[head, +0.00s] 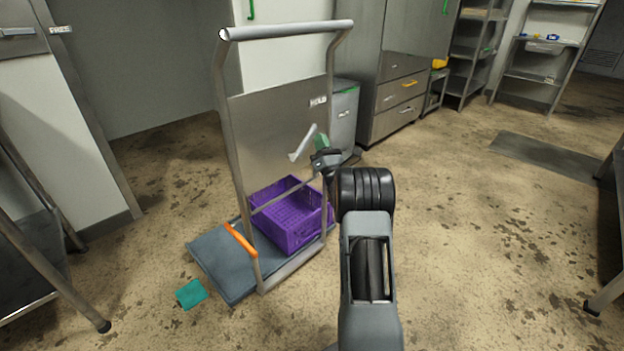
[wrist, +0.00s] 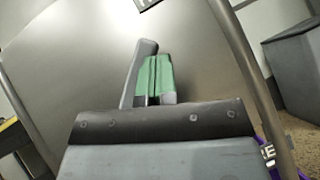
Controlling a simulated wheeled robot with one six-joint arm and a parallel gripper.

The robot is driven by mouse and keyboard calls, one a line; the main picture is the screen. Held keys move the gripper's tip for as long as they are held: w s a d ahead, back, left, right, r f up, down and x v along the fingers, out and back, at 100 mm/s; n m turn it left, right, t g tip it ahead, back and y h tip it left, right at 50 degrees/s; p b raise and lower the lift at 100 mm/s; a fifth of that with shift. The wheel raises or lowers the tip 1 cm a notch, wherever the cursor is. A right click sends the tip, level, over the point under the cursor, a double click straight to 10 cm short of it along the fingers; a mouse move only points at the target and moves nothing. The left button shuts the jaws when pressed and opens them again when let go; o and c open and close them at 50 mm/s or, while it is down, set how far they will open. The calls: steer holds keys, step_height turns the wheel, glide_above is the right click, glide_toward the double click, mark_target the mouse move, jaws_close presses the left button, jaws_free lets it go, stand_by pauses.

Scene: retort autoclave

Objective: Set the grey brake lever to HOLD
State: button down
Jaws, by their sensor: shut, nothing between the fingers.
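The grey brake lever (head: 303,143) is on the metal panel (head: 270,125) of a cart and slants up to the right in the head view. A HOLD label (head: 318,101) is on the panel above the lever. My gripper (head: 321,142) is at the panel just right of the lever, with its green fingers shut and empty. In the wrist view the green fingertips (wrist: 154,75) are side by side, and the lever (wrist: 140,70) stands tilted just left of them. I cannot tell whether they touch. The lever's lower end is hidden behind my gripper in the wrist view.
The cart has a tubular handle (head: 290,31), a blue-grey deck (head: 222,268) with a purple crate (head: 290,232), and an orange bar (head: 240,239) at its side. A teal piece (head: 191,293) lies on the floor. Open floor lies to the right; a table stands at left.

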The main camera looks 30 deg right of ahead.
steer(key=s+d+f+p, duration=0.2)
steer(key=s+d+f, duration=0.3)
steer(key=d+f, duration=0.3)
steer(key=shift+d, duration=0.65)
steer(key=shift+w+r, duration=0.1)
stand_by(0.4)
